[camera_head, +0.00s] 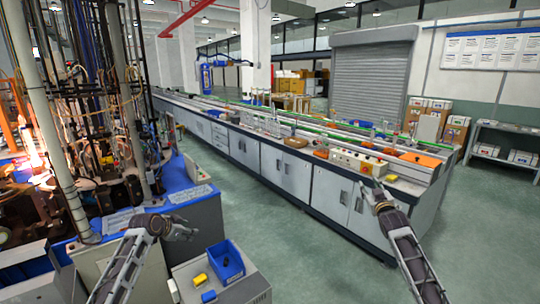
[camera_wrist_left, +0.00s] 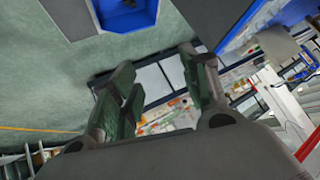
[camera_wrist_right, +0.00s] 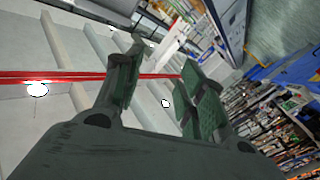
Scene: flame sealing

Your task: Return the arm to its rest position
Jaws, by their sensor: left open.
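My left gripper (camera_head: 188,229) is held in the air at the lower left of the head view, beside the blue bin in the picture. In the left wrist view its fingers (camera_wrist_left: 158,72) are spread apart with nothing between them. My right gripper (camera_head: 374,188) is raised in front of the long workbench (camera_head: 285,170) at the right. In the right wrist view its fingers (camera_wrist_right: 160,62) stand apart and empty.
A small cart (camera_head: 255,291) carries a blue bin (camera_head: 228,268), a yellow block (camera_head: 200,280) and a blue block (camera_head: 209,296). A machine with pipes and a bright flame (camera_head: 32,152) stands at the left. Green floor (camera_head: 265,230) lies open between cart and workbench.

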